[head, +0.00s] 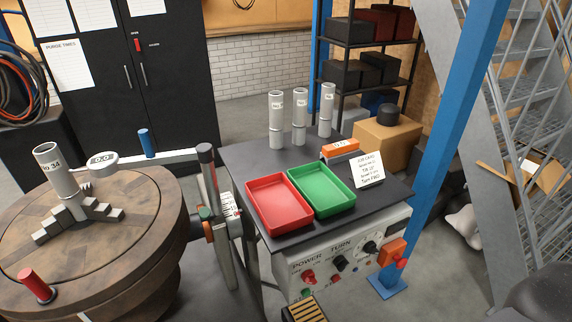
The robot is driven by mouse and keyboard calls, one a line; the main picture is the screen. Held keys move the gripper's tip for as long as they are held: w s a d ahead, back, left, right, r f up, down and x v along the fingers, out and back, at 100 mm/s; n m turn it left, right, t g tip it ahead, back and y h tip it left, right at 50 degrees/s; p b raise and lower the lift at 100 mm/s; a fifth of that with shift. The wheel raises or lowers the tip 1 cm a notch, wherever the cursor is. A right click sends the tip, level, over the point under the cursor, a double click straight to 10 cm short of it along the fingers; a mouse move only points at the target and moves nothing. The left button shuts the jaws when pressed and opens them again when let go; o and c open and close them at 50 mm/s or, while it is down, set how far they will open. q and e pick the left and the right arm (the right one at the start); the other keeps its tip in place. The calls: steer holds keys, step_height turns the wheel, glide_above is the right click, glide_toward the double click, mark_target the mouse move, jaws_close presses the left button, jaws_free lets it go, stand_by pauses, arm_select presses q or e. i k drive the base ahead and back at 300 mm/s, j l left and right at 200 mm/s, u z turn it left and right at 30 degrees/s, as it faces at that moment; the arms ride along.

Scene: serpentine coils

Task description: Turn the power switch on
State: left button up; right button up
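The power switch (308,277) is a small red switch below the word POWER on the grey front panel (290,262) of the workbench. It is low in the middle of the head view, and nothing covers it. Its on or off position is too small to tell. To its right on the same panel are a black switch (340,263) under the word TURN and a round dial (371,247). Neither of my grippers is in view.
Red (279,205) and green (320,190) trays, several grey tubes (276,120) and a text card (368,170) are on the bench. A round wooden table (130,230) stands left. A blue post (440,130) with an orange box (392,252) stands right of the panel.

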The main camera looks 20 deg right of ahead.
mark_target(309, 276)
steer(key=z, duration=1.1)
